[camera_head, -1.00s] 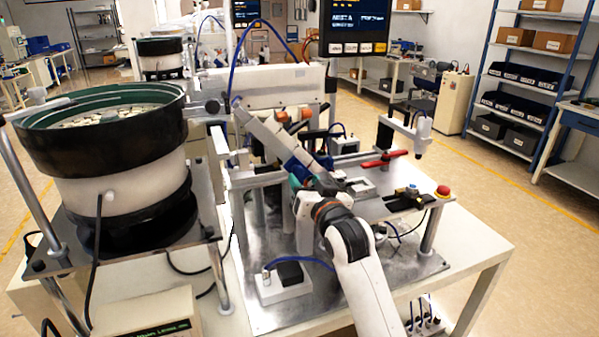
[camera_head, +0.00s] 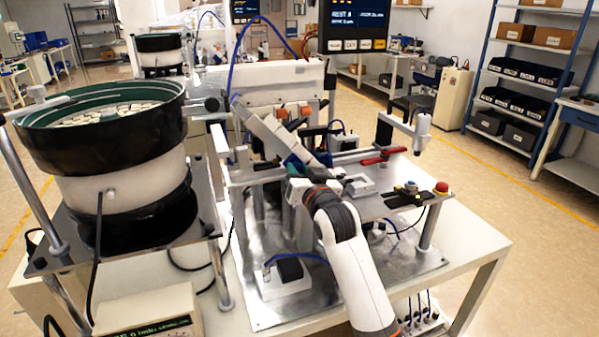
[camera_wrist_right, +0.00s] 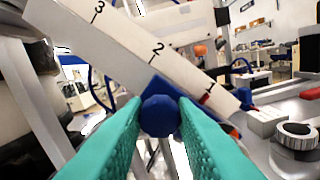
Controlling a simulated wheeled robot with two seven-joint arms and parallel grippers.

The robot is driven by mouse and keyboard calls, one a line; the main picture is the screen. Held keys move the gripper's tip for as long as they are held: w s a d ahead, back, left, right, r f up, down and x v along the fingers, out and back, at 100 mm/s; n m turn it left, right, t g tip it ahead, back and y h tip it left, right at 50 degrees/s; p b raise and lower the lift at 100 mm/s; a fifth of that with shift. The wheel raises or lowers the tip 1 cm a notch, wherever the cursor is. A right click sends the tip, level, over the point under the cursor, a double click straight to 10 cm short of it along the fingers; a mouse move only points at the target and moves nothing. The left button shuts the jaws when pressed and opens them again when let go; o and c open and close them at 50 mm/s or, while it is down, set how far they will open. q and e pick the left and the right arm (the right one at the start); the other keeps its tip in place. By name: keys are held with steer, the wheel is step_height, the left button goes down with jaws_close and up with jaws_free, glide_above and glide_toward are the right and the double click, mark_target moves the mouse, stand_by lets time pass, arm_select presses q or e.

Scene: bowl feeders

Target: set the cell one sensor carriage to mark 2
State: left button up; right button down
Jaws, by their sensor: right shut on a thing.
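The sensor carriage of cell one is a blue block with a blue faceted knob (camera_wrist_right: 160,116), in the middle of the right wrist view. It sits at the lower edge of a tilted white scale (camera_wrist_right: 122,50) marked 3, 2 and 1. The knob lies below the numbers 2 and 1; I cannot tell the exact reading. A red mark shows beside the 1. My right gripper (camera_wrist_right: 160,128) has teal fingers, shut on the knob from both sides. In the head view the blue carriage (camera_head: 298,160) is small and partly hidden by my right arm. My left gripper is not in view.
A black and white bowl feeder (camera_head: 105,140) stands at the left. A red handle (camera_head: 383,156) and a red button (camera_head: 441,188) are on the metal plate to the right. A white sensor post (camera_head: 405,128) rises behind them. A screen (camera_head: 355,22) hangs at the back.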

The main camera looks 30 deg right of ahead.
steer(key=shift+a+r+p, duration=0.2)
steer(key=shift+r+p, duration=0.2)
steer(key=shift+p, duration=0.05)
steer(key=a+r+p, duration=0.1)
steer(key=r+p, duration=0.1)
steer(key=w+a+r+p, duration=0.1)
steer(key=a+r+p, duration=0.1)
steer(key=shift+a+r, duration=0.15)
steer(key=shift+a, duration=0.15)
steer(key=c, duration=1.2)
jaws_free()
steer(key=shift+f, duration=0.2)
steer(key=b+v, duration=0.2)
steer(key=v, duration=1)
